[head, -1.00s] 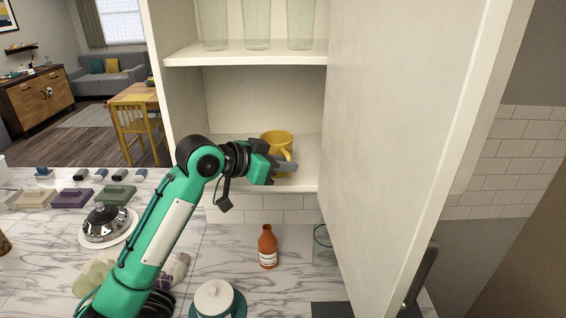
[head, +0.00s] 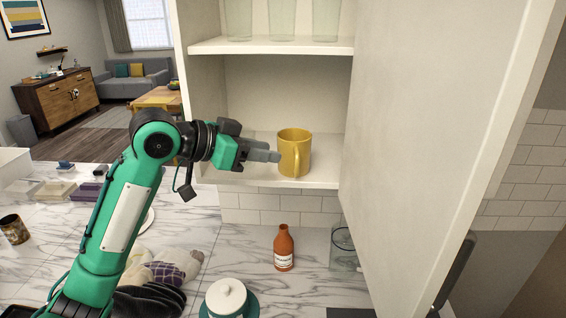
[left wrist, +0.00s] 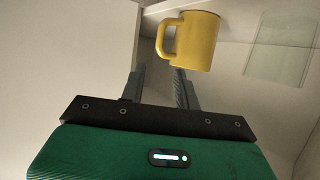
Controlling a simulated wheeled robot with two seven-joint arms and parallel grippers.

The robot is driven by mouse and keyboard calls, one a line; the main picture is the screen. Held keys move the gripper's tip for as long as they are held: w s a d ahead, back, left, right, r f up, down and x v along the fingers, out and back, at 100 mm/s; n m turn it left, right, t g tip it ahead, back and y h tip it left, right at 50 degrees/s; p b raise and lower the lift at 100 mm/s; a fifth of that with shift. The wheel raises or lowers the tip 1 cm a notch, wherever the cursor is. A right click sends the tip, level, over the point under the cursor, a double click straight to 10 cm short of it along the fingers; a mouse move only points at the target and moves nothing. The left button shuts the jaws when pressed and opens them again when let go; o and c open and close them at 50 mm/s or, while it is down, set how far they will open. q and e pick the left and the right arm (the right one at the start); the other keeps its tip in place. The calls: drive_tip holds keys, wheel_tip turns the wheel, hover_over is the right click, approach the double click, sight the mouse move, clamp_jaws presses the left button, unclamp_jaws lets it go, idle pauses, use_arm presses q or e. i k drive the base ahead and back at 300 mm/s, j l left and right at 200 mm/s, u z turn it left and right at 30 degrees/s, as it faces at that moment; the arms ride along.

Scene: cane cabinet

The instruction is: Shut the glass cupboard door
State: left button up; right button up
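The cupboard door (head: 430,130) is a white panel standing wide open on the right in the head view, with a dark handle (head: 456,272) near its lower outer edge. The cupboard's lower shelf (head: 245,150) holds an upright yellow mug (head: 294,152), which also shows in the left wrist view (left wrist: 196,40). My left gripper (head: 272,156) is just left of the mug at the shelf front. Its fingers (left wrist: 158,82) are apart with nothing between them, and the mug is beyond their tips. My right gripper is out of view.
Clear glasses (head: 282,18) stand on the upper shelf (head: 270,46). On the marble counter below are a brown bottle (head: 284,248), a glass container (head: 344,250) and a white-lidded jar (head: 226,298). A cloth-like item (head: 175,265) lies near my left arm.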

sight(437, 87)
drive_tip(key=k, duration=2)
